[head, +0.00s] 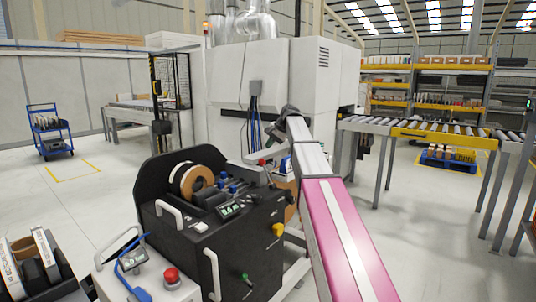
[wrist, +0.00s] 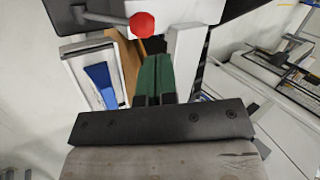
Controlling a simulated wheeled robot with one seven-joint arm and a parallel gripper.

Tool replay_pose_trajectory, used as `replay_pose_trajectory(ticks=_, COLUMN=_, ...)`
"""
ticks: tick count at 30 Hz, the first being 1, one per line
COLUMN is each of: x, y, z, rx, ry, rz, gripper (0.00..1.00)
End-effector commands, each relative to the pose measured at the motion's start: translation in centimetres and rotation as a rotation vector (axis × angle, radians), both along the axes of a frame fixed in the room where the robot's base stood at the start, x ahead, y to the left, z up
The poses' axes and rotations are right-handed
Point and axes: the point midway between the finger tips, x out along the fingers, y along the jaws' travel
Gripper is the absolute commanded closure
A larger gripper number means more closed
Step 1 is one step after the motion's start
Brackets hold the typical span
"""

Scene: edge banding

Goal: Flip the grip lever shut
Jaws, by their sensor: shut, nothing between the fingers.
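A lever with a red ball knob (wrist: 142,25) shows at the top of the wrist view. Its grey rod runs left from the knob to a pivot on a dark panel. In the head view the black edge-banding machine (head: 240,245) stands in front of me, and a small red spot beside the end of my arm looks like the same knob. My gripper (wrist: 155,62), with green fingers, is shut and empty. In the wrist view its tips are just below and right of the knob; I cannot tell whether they touch. In the head view my wrist mostly hides the gripper.
A tape roll (head: 192,180) sits on top of the machine. A stand with a red button (head: 171,275) is at front left. A large white machine (head: 265,75) stands behind, and a roller conveyor (head: 440,132) is at right. The floor at left is mostly clear.

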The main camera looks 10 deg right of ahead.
Motion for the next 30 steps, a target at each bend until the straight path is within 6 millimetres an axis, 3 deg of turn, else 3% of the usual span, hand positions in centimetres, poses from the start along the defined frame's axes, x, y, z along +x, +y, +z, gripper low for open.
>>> replay_pose_trajectory(ticks=6, x=1.5, y=0.1, z=4.4, rx=0.0, ry=0.0, rz=0.0, gripper=1.0)
replay_pose_trajectory(ticks=12, x=2.0, y=0.2, z=6.7, rx=0.0, ry=0.0, rz=0.0, gripper=1.0)
replay_pose_trajectory(ticks=30, x=2.1, y=0.2, z=7.4, rx=-0.001, ry=0.001, rz=-0.001, gripper=1.0)
